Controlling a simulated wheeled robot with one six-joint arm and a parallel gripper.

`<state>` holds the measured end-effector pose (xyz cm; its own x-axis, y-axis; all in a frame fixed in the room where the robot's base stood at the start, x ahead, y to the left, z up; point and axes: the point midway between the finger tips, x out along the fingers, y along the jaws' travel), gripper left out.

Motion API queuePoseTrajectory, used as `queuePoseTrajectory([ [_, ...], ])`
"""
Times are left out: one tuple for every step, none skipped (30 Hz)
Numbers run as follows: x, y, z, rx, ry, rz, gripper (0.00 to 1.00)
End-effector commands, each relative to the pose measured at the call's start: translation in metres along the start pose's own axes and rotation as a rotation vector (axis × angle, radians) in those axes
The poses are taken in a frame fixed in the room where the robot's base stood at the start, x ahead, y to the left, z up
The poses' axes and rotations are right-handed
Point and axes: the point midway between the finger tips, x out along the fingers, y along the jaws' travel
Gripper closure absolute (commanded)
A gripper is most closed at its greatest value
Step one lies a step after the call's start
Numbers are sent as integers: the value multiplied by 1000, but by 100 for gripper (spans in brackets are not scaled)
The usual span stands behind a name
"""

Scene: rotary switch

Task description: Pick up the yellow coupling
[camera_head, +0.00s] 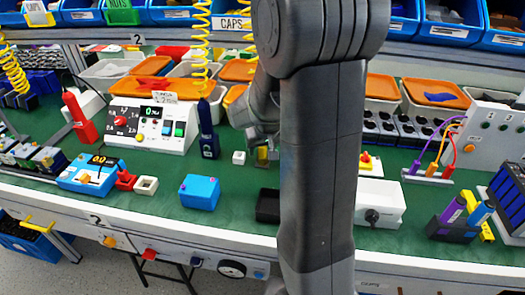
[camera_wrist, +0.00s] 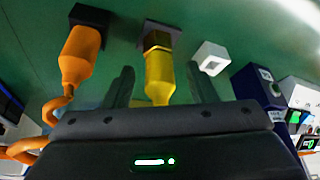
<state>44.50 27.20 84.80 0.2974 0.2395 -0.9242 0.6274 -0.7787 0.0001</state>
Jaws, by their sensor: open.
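The yellow coupling (camera_wrist: 159,78) stands out from a dark square base (camera_wrist: 160,33) in the wrist view, with a brass-coloured collar at its base end. My gripper (camera_wrist: 161,72) is open, with one dark finger on each side of the coupling. Gaps show between the fingers and the coupling, and I cannot see any contact. In the head view a small part of the yellow coupling (camera_head: 262,153) shows below my gripper (camera_head: 262,140), and my arm hides much of this area.
A small white block (camera_wrist: 210,57) and a dark blue device (camera_wrist: 258,88) are to the right. In the head view a blue box (camera_head: 200,192) stands nearer the green bench's front edge.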

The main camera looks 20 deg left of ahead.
Motion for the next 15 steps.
queuePoseTrajectory([
  [2,0,0,0,0,0,49],
  [2,0,0,0,0,0,49],
  [2,0,0,0,0,0,49],
  [2,0,0,0,0,0,49],
  [2,0,0,0,0,0,49],
  [2,0,0,0,1,0,49],
  [2,0,0,0,1,0,49],
  [2,0,0,0,1,0,52],
  [2,0,0,0,1,0,60],
  [2,0,0,0,1,0,66],
  [2,0,0,0,1,0,72],
  [2,0,0,0,1,0,80],
  [2,0,0,0,1,0,86],
  [2,0,0,0,1,0,92],
  [2,0,0,0,1,0,98],
])
